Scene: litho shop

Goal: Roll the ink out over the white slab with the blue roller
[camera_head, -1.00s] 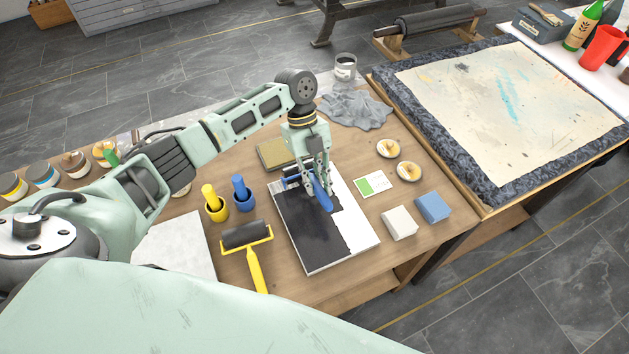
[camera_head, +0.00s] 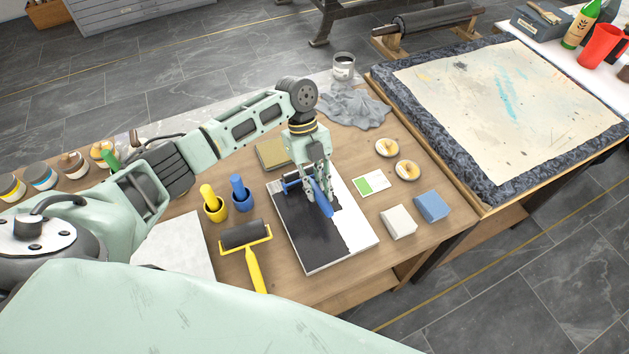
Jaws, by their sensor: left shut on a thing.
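The white slab (camera_head: 358,231) lies on the wooden table. Black ink covers its left and middle part, and a white strip shows along the right side. My left gripper (camera_head: 318,196) is over the slab, pointing down, shut on the blue roller (camera_head: 325,206) by its handle. My right gripper is not in view.
A yellow roller (camera_head: 254,268) lies left of the slab, near yellow and blue cups (camera_head: 242,201). White and blue blocks (camera_head: 432,207), a card (camera_head: 371,184) and two small dishes (camera_head: 408,171) sit right. A grey cloth (camera_head: 354,109) lies behind.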

